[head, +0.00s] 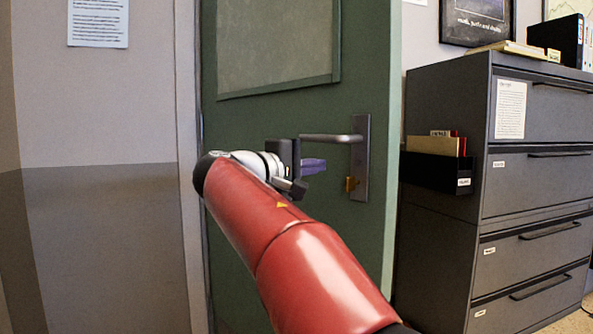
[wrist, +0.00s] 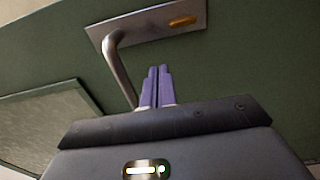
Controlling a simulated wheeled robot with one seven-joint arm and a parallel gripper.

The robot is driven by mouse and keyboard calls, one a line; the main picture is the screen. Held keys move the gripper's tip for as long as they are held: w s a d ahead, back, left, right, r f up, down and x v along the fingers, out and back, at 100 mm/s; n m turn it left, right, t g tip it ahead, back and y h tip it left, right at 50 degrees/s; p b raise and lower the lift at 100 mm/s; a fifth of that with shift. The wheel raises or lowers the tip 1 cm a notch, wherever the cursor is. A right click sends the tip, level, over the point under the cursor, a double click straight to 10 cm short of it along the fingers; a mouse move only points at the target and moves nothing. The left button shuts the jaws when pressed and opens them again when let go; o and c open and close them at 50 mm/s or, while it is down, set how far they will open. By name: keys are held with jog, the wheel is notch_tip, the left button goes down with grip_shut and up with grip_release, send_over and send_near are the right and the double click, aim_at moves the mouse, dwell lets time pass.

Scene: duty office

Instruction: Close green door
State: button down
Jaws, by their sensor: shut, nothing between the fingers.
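The green door (head: 300,237) stands in the middle of the head view, its free edge on the right and a framed panel in its upper part. A metal lever handle (head: 333,138) sticks out to the left from its plate, with a brass lock piece (head: 352,184) below. My gripper (head: 322,165) is shut and empty, its purple fingers just below the lever in the head view. In the wrist view the shut fingers (wrist: 158,72) point toward the door, beside the lever (wrist: 122,72) and below the plate (wrist: 150,28). I cannot tell whether they touch the door or lever.
A dark filing cabinet (head: 446,238) stands right of the door, close to its free edge, with a folder holder (head: 435,172) on its side. A grey wall (head: 110,245) with a posted notice (head: 98,22) is on the left. A little floor (head: 572,322) shows at lower right.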

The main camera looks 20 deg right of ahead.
aim_at(344, 162)
jog(key=x, duration=0.6)
jog(key=shift+d, duration=0.1)
jog(key=shift+d, duration=0.1)
